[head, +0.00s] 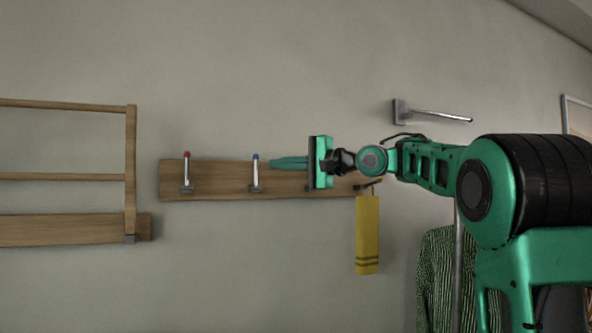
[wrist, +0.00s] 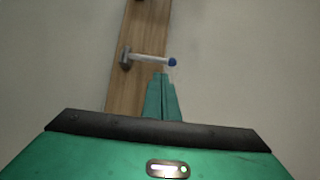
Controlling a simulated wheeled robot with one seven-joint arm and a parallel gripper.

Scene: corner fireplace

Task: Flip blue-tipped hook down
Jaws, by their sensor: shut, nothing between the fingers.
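The blue-tipped hook (head: 255,173) stands upright on a wooden board (head: 222,180) fixed to the wall in the head view. Its tip is up. In the wrist view the hook (wrist: 150,59) reaches sideways from its mount, with the blue tip at its right end. My gripper (head: 271,163) is shut and empty. Its fingers point left in the head view, with their tips just right of the blue tip. In the wrist view the fingertips (wrist: 161,75) are close beside the hook, near the blue tip. I cannot tell whether they touch it.
A red-tipped hook (head: 187,172) stands upright farther left on the board. A yellow cloth (head: 367,235) hangs at the board's right end. A wooden rack (head: 130,170) is at left. A metal wall bar (head: 440,115) is above my arm, and a striped garment (head: 437,275) hangs below.

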